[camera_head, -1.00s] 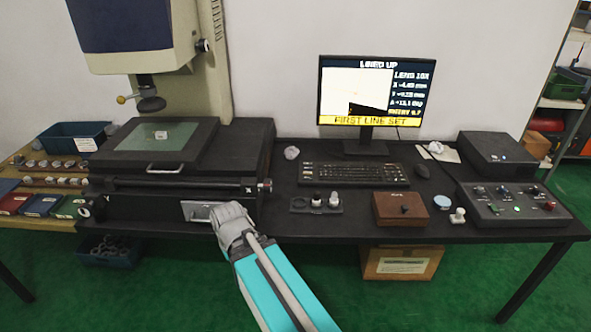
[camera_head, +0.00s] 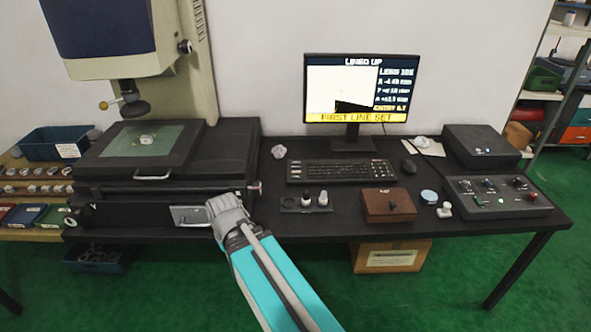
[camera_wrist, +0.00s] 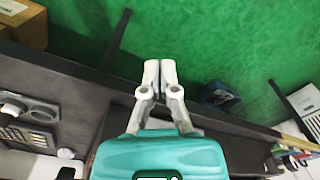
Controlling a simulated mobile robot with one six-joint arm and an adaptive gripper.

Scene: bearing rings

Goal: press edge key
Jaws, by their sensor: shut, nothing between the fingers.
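The edge key cannot be told apart by label. A control box (camera_head: 497,199) with knobs, a small green-lit button and a red button (camera_head: 532,196) stands at the right end of the bench. The monitor (camera_head: 360,88) reads "LINED UP" and "FIRST LINE SET". My gripper (camera_head: 223,203) is in front of the measuring machine's base, near the bench's front edge, far left of the control box. In the wrist view my gripper (camera_wrist: 159,66) has its fingers together and empty, with green floor beyond the tips.
A keyboard (camera_head: 340,171), a mouse (camera_head: 408,166), a brown box (camera_head: 389,205), a holder with small pieces (camera_head: 306,204) and a white knobbed piece (camera_head: 445,210) stand on the bench between my gripper and the control box. Open green floor (camera_head: 450,285) lies in front.

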